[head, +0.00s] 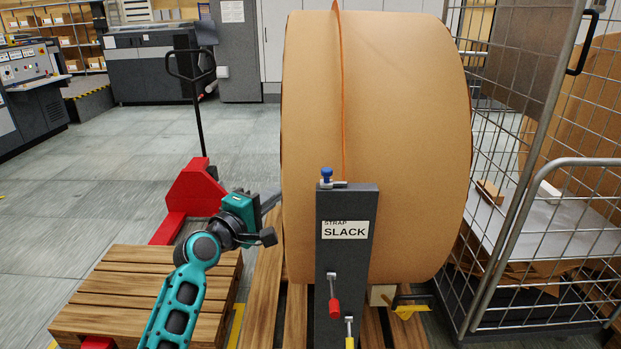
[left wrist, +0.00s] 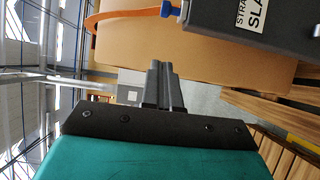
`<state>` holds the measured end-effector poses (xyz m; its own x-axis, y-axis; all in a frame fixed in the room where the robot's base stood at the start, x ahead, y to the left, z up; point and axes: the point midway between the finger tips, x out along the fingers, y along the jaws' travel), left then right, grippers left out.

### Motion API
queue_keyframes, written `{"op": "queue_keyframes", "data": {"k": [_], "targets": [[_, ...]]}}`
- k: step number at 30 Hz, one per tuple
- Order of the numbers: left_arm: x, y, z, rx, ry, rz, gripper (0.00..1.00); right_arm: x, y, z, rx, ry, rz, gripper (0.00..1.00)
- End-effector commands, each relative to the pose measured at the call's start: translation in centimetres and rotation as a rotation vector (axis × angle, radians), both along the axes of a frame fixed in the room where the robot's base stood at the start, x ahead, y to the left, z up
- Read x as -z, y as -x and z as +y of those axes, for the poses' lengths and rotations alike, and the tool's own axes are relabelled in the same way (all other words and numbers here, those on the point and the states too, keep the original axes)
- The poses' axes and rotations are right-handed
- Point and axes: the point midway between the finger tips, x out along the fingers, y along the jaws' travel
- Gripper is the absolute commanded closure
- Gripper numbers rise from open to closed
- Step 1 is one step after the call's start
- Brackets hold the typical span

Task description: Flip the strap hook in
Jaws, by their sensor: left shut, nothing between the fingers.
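A dark post (head: 346,250) labelled STRAP SLACK stands in front of a large brown roll (head: 405,130). A small grey hook with a blue knob (head: 327,175) sits at the top left of the post. An orange strap (head: 341,90) runs over the roll down to the hook. My left gripper (head: 272,202) is left of the post, apart from the hook, shut and empty. In the left wrist view its closed fingers (left wrist: 164,82) point toward the roll, with the blue knob (left wrist: 170,9) and strap (left wrist: 125,14) beyond. My right gripper is not in view.
A red-handled lever (head: 334,306) and a yellow-handled lever (head: 349,340) are on the post's front. A wire cage cart (head: 520,190) stands right. A red pallet truck (head: 195,185) and wooden pallet (head: 135,290) are left. Open floor lies behind them.

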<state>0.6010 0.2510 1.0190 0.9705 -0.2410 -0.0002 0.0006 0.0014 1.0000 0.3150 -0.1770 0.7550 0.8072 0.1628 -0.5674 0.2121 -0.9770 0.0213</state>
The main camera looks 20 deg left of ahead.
Motion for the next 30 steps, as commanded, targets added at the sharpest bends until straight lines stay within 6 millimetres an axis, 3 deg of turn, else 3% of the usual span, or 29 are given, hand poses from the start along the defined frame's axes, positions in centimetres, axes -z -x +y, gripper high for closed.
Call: {"op": "queue_keyframes", "data": {"k": [15, 21, 30], "targets": [[0.0, -8.6, -2.2, 0.001, -0.001, -0.001, 1.0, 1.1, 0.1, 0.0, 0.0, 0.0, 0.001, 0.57], [-0.1, -9.9, -4.8, 0.001, 0.001, -0.001, 1.0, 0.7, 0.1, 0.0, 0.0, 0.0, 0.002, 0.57], [-0.1, -10.3, -5.5, 0.0, -0.003, -0.002, 1.0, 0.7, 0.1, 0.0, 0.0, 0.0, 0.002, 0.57]]}}
